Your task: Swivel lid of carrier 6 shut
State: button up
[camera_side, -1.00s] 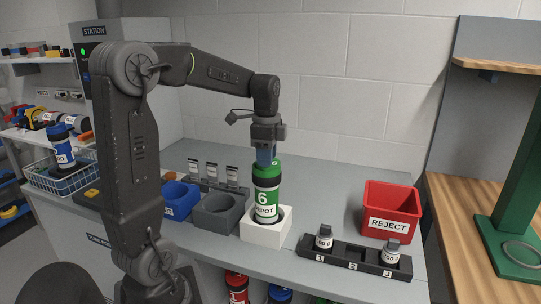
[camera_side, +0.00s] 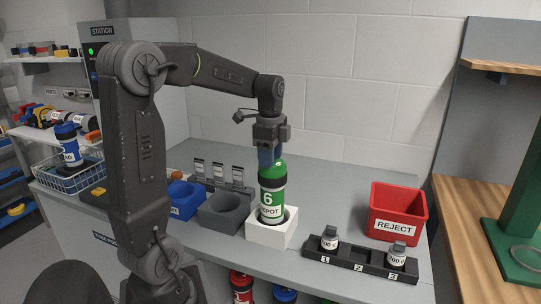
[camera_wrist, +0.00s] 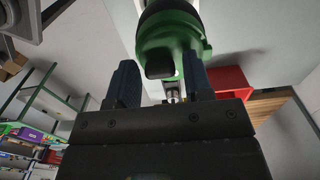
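In the wrist view, the green lid (camera_wrist: 172,37) with a dark tab lies ahead of the fingers. My gripper (camera_wrist: 161,82) points down with its two blue fingers apart, with gaps beside the tab. Whether a fingertip touches the lid is not clear. The lid's exact swivel angle is hard to tell.
A grey holder (camera_side: 224,213) and a blue holder (camera_side: 184,200) stand left of the white one. A black numbered rack (camera_side: 342,258) with two small jars is at the right front. A red reject bin (camera_side: 396,211) stands behind it.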

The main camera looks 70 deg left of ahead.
jog(key=shift+o, duration=0.9)
notch_tip(320, 180, up, 14)
jog(key=shift+f, duration=0.1)
jog(key=s+d+f+n+t, duration=0.2)
jog(key=s+d+f+n, duration=0.2)
jog(key=d, duration=0.7)
jog(key=s+d+f+n+t, duration=0.3)
jog(key=s+d+f+n, duration=0.2)
jog(key=d+f, duration=0.4)
jog(key=shift+s+d+t, duration=0.3)
jog(key=shift+s+d, duration=0.45)
jog(key=shift+d, duration=0.15)
